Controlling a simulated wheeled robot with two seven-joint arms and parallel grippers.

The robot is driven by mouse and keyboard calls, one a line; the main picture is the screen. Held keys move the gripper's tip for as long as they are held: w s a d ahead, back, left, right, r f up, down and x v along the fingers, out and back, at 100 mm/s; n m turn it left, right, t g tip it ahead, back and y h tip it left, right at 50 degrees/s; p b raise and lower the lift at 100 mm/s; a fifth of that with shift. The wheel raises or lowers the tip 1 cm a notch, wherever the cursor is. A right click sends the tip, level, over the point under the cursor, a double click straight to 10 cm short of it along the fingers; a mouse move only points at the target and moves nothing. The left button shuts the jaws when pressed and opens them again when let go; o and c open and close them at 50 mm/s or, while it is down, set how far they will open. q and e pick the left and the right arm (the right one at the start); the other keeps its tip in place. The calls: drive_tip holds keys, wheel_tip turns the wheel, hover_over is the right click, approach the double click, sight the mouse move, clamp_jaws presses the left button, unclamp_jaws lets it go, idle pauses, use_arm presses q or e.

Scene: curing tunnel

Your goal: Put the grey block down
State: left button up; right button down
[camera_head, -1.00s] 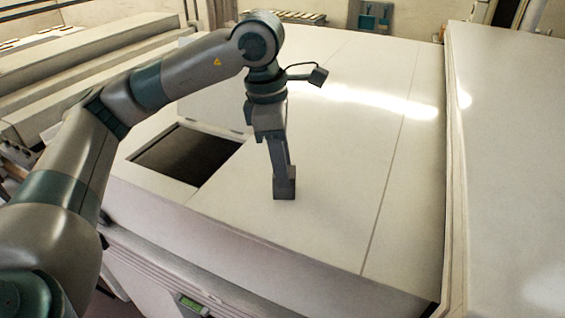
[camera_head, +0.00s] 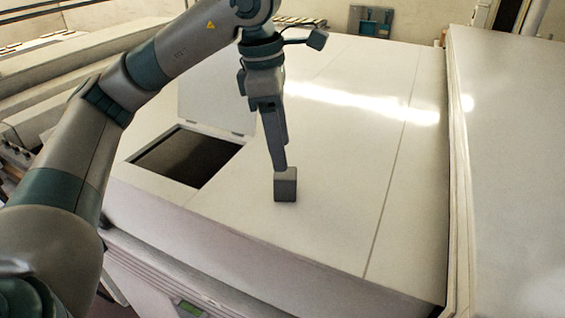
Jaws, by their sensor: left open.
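The grey block (camera_head: 286,185) stands upright on the white top panel (camera_head: 340,190) of the tunnel, right of the square opening. My left gripper (camera_head: 281,167) points down just above and behind the block, its fingers at the block's upper edge. It is open, and the block rests on the panel. Whether a fingertip still touches the block, I cannot tell. My right gripper is not in view.
A dark square opening (camera_head: 187,157) with a raised white lid (camera_head: 217,105) lies left of the block. A taller white cabinet (camera_head: 515,150) stands along the right side. The panel right of the block is clear. A small green display (camera_head: 189,308) is on the front.

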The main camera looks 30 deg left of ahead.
use_arm(q)
wheel_tip(320, 180, up, 7)
drive_tip(key=shift+s+a+b, duration=0.25)
drive_tip(key=shift+a+b, duration=0.2)
drive_tip(key=shift+f, duration=0.15)
idle(0.3)
